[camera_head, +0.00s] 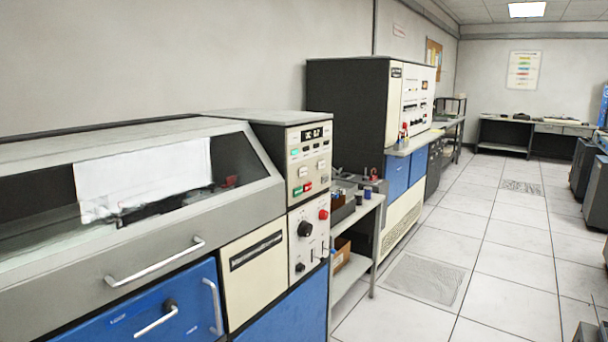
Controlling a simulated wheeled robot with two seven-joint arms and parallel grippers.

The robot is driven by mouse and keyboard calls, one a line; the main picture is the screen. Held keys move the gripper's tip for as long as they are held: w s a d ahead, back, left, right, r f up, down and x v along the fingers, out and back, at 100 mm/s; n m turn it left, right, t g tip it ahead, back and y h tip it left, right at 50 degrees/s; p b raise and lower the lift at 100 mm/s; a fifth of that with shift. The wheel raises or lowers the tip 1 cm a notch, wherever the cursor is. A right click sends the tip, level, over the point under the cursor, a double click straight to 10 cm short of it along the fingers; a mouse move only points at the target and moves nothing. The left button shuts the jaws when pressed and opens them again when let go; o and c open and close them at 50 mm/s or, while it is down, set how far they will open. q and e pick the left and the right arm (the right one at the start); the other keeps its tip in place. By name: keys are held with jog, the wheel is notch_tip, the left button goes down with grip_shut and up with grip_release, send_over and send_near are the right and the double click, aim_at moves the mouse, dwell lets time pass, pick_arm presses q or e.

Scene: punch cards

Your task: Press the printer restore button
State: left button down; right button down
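The printer (180,155) fills the left side, with a clear window over white paper (145,178). Its upright control panel (309,165) at the right end carries a small lit display (313,133) and several white, green and red buttons. A green button (298,190) and a red button (308,187) sit low on this panel. Below are a round red button (323,214) and a black knob (305,229). The labels are too small to read, so I cannot tell which button is restore. A dark shape (586,333) in the bottom right corner may be part of my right gripper. My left gripper is not visible.
A small side table (362,212) with dark items stands right of the printer. Beyond it is a tall cream and black machine (352,105) with blue doors. The tiled floor (500,235) is open to the right. Dark units (597,195) stand at the right edge.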

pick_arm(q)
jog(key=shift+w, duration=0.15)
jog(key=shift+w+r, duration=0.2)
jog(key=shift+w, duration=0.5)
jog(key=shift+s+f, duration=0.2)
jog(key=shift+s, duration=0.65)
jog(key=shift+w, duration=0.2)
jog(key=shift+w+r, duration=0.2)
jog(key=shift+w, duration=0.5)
